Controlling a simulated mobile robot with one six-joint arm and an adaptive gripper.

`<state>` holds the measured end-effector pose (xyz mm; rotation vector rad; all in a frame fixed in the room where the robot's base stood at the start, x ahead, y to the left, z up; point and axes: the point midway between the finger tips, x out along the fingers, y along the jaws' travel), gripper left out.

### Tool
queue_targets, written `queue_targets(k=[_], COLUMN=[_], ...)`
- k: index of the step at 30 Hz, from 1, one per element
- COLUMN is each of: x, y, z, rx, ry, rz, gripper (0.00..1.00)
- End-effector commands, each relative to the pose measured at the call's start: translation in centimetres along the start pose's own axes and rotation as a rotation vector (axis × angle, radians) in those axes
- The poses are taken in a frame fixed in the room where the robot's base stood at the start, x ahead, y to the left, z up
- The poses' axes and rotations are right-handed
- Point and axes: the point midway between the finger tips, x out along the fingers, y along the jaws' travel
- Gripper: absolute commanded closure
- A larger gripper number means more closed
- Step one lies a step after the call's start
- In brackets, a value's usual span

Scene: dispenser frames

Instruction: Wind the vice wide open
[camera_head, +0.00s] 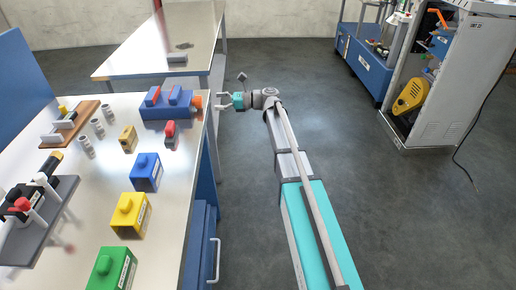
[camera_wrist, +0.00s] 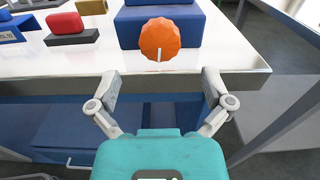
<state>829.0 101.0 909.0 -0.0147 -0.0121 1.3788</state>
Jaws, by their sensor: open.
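My gripper (camera_head: 222,101) is open and empty just beyond the table edge, apart from the knob. In the wrist view its fingers (camera_wrist: 160,80) stand wide apart below the knob.
A small red block on a dark base (camera_head: 170,134) stands close to the vice. Blue (camera_head: 146,172), yellow (camera_head: 130,214) and green (camera_head: 111,268) boxes line the table (camera_head: 165,225). Another table (camera_head: 160,48) is behind. The floor right of my arm is clear up to a grey cabinet (camera_head: 455,90).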

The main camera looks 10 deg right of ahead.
Motion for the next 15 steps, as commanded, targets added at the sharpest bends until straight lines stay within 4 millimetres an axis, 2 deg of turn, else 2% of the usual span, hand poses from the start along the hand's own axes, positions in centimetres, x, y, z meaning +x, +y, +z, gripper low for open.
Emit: queue_targets(k=[15], x=[-7.4], y=[0.0], z=[0.0], rx=[-0.001], ry=[0.0], rz=[-0.002], gripper=[0.0])
